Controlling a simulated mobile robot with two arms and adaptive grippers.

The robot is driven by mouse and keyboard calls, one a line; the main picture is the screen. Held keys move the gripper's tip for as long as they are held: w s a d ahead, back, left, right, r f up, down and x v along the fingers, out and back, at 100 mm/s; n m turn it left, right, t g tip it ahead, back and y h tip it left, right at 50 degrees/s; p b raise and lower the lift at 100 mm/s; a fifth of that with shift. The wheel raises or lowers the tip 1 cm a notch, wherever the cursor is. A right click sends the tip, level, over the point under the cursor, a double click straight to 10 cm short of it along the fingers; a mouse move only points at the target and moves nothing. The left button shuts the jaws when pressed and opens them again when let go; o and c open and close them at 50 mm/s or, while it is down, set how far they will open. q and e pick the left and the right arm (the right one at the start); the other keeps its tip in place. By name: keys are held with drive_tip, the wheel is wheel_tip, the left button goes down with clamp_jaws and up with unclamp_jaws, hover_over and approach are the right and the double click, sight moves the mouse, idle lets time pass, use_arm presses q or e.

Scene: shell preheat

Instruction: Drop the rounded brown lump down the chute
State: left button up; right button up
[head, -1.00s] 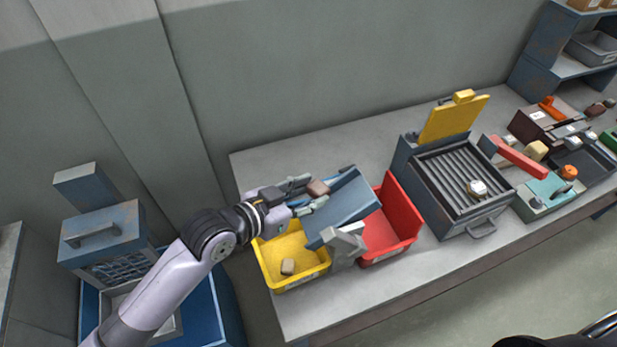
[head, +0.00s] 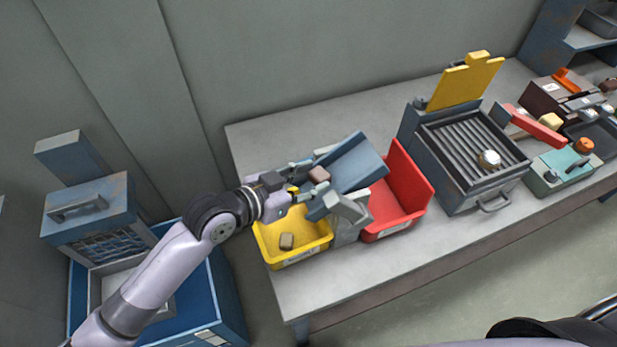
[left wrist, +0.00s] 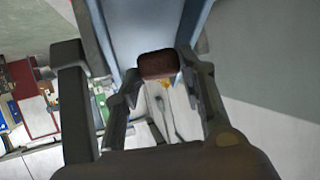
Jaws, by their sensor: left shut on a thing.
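The rounded brown lump (head: 319,174) is between the fingertips of my left gripper (head: 312,181), which is shut on it. In the left wrist view the brown lump (left wrist: 158,65) sits between the two fingers, with the blue-grey surface of the chute beyond it. The blue-grey chute (head: 356,163) is a sloped trough between the yellow bin and the red bin. The lump is at the chute's left side, close to it; whether it touches the chute I cannot tell. My right gripper is not in view.
A red bin (head: 393,222) stands right of the chute. A grill-topped box (head: 474,158) with a raised yellow lid (head: 466,82) is further right.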

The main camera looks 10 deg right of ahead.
use_arm(q)
drive_tip(key=shift+f, duration=0.1)
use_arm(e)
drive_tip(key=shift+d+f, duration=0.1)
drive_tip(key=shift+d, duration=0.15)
use_arm(q)
drive_tip(key=o, duration=1.2)
drive_tip(key=v, duration=1.2)
drive_tip(key=shift+a, duration=0.1)
drive_tip(key=shift+f, duration=0.1)
